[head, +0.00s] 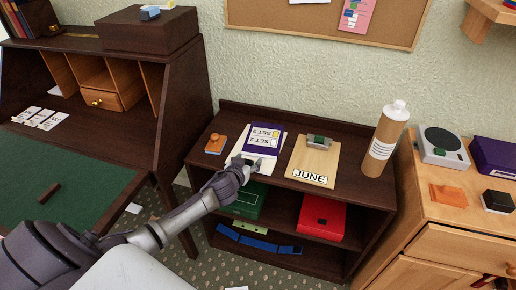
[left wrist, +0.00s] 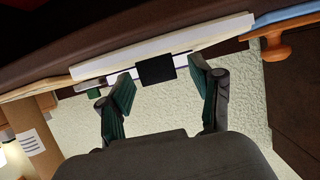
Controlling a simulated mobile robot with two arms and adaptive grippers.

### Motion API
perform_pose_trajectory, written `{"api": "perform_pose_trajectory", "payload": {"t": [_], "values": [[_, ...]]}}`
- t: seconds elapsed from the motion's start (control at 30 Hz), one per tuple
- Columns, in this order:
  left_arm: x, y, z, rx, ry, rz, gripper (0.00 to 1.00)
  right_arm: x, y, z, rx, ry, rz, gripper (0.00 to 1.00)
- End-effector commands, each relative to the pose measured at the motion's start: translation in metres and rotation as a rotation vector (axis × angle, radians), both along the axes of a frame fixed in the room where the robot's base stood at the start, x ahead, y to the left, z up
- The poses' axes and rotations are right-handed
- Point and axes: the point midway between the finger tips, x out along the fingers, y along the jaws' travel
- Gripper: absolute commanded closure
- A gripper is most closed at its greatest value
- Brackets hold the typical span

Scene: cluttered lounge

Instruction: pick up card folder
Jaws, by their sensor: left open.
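What I take to be the card folder (head: 262,140) lies on top of the dark low shelf, with a purple panel and white labels reading SET 2 and SET 5 on a pale base. My left gripper (head: 248,162) is at its front edge, reaching in from the left. In the left wrist view the open fingers (left wrist: 161,85) stand on either side of a black tab (left wrist: 156,70) at a pale slab's edge (left wrist: 190,40). I cannot tell whether they touch it. The right gripper is not in view.
A wooden-handled stamp (head: 215,144) is left of the folder. Green (head: 249,199) and red (head: 321,218) boxes sit on the shelf below. A desk (head: 75,155) is at left.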

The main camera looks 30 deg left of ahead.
Motion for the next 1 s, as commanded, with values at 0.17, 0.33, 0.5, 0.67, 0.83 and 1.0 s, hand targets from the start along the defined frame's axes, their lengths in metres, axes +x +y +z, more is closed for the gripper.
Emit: {"api": "perform_pose_trajectory", "payload": {"t": [0.17,0.33,0.5,0.67,0.83,1.0], "values": [[0.000,0.000,0.000,-0.001,0.000,0.000,0.57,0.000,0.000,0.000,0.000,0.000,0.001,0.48],[0.000,0.000,0.000,-0.001,0.000,0.000,0.85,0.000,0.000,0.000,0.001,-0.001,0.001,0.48],[0.001,0.000,0.003,-0.001,-0.005,-0.001,1.00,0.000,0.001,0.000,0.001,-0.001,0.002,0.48],[0.001,0.000,0.003,-0.001,-0.005,-0.001,1.00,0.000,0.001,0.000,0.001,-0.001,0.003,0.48],[0.001,0.000,0.007,-0.001,-0.006,-0.001,1.00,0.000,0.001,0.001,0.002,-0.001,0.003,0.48],[0.001,0.000,0.020,0.000,-0.007,-0.001,1.00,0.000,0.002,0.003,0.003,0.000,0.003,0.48]]}}
